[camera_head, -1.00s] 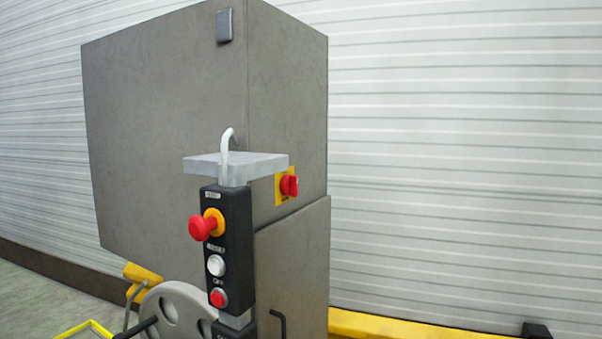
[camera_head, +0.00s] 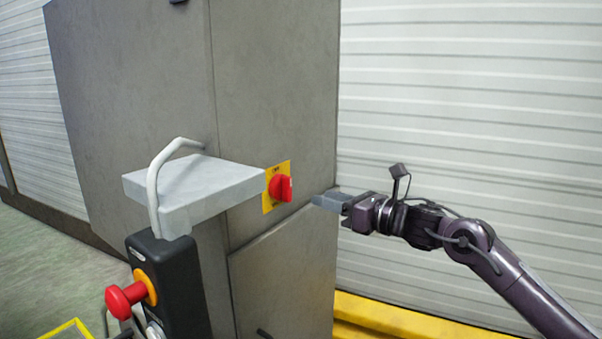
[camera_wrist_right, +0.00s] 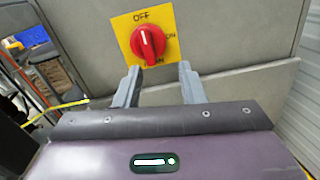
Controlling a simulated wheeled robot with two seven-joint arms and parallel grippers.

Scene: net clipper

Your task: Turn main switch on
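The main switch is a red rotary knob (camera_head: 281,188) on a yellow plate (camera_head: 270,204), on the side of the grey cabinet. In the right wrist view the knob (camera_wrist_right: 148,42) has a white mark pointing up toward the word OFF; ON is printed to its right. My right gripper (camera_head: 316,200) comes in from the right with its tips a short way from the knob. In the right wrist view its two fingers (camera_wrist_right: 158,84) are apart with nothing between them, just below the knob and not touching it. My left gripper is not in view.
A black control post (camera_head: 168,285) with a red emergency button (camera_head: 122,300) stands in front of the cabinet. A grey shelf (camera_head: 200,190) with a bent white tube (camera_head: 153,185) juts out left of the switch. A yellow beam (camera_head: 385,318) runs along the floor.

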